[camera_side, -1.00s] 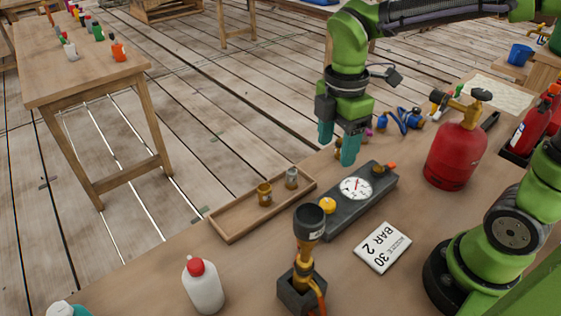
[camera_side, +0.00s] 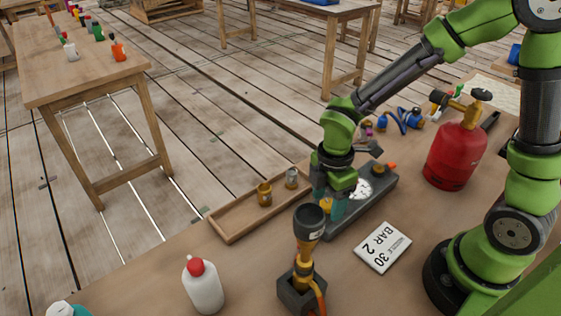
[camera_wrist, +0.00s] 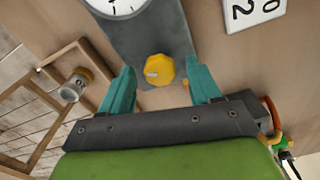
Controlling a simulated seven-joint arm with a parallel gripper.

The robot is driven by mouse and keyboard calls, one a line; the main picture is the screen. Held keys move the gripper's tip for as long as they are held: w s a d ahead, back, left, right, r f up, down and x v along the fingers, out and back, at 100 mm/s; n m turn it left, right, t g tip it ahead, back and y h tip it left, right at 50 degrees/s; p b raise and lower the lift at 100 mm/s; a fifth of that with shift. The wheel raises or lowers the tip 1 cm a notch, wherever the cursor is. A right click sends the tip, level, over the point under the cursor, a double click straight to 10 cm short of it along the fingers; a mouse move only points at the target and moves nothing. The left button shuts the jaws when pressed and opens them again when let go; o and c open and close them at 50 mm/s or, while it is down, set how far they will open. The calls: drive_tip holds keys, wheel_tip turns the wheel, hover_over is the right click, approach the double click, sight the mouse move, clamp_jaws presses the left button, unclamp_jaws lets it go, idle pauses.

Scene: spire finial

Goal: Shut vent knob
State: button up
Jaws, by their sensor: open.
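The vent knob is most likely the yellow knob (camera_wrist: 159,70) at the end of the dark gauge block (camera_wrist: 158,36). It also shows in the side view (camera_side: 326,204), partly hidden by my gripper. My gripper (camera_wrist: 161,80) is open, its two teal fingers on either side of the knob in the wrist view, with gaps on both sides. In the side view my gripper (camera_side: 329,205) is low over the near end of the block. I cannot tell whether the fingertips reach the knob's height. A white dial gauge (camera_side: 362,189) sits on the block beside the knob.
A wooden tray (camera_side: 236,231) with two small fittings lies left of the block. A torch-like burner (camera_side: 308,228) stands close in front. A "BAR 2" card (camera_side: 383,248) lies to the right.

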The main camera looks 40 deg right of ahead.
drive_tip(key=c, duration=1.1)
drive_tip(key=shift+o, duration=0.2)
drive_tip(key=shift+m, duration=0.4)
drive_tip(key=m, duration=0.5)
drive_tip(key=shift+m, duration=0.4)
drive_tip(key=m, duration=0.5)
drive_tip(key=shift+m, duration=0.3)
drive_tip(key=o, duration=1.1)
drive_tip(key=shift+c, duration=0.2)
